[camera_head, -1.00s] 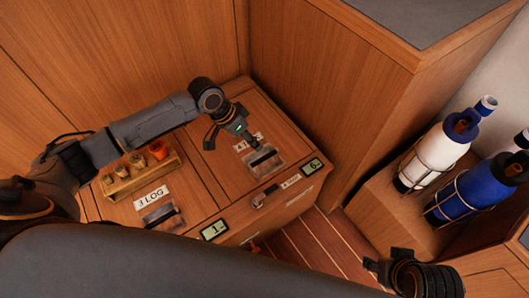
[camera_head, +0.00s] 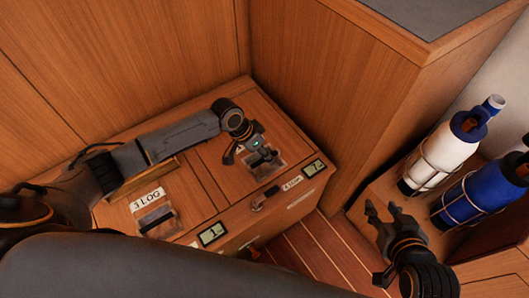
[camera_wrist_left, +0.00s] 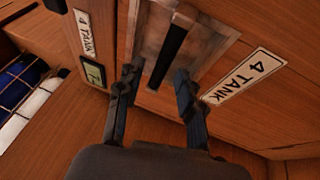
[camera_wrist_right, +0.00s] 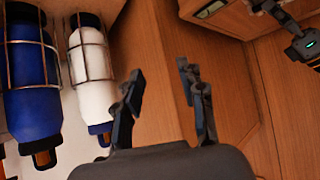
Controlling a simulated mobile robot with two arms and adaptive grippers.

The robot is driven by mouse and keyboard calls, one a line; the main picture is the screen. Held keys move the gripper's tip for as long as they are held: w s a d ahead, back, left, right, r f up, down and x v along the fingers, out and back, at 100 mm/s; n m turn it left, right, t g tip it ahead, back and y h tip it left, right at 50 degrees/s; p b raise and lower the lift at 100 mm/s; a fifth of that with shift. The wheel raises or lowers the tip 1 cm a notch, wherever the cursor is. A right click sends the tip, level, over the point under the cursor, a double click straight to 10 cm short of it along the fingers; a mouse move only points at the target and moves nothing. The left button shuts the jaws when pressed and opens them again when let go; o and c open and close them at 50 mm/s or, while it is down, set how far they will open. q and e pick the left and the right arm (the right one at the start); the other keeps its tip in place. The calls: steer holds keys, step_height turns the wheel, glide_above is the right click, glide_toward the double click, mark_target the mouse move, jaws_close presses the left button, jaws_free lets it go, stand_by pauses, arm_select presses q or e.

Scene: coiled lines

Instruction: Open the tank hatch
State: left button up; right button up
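The tank hatch (camera_head: 225,160) is the right wooden lid on the low locker and lies flat and closed. In the left wrist view its "4 TANK" label (camera_wrist_left: 243,75) sits beside a worn metal recess (camera_wrist_left: 212,28) with a dark bar handle (camera_wrist_left: 172,50). My left gripper (camera_head: 264,156) is over this recess. Its fingers (camera_wrist_left: 158,82) are open, one on each side of the bar's near end; contact cannot be told. My right gripper (camera_head: 384,207) is open and empty, well to the right of the locker, in front of the bottle rack.
The left lid has a "3 LOG" label (camera_head: 148,199) and its own handle (camera_head: 157,218). A small display (camera_head: 314,168) and a latch (camera_head: 258,205) are on the locker front. White (camera_head: 436,160) and blue (camera_head: 476,195) bottles stand at right. A tall cabinet (camera_head: 340,100) borders the locker.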

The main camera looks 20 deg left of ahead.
arm_select(q)
jaws_close()
steer(key=shift+r, duration=0.15)
arm_select(e)
steer(key=shift+s, duration=0.1)
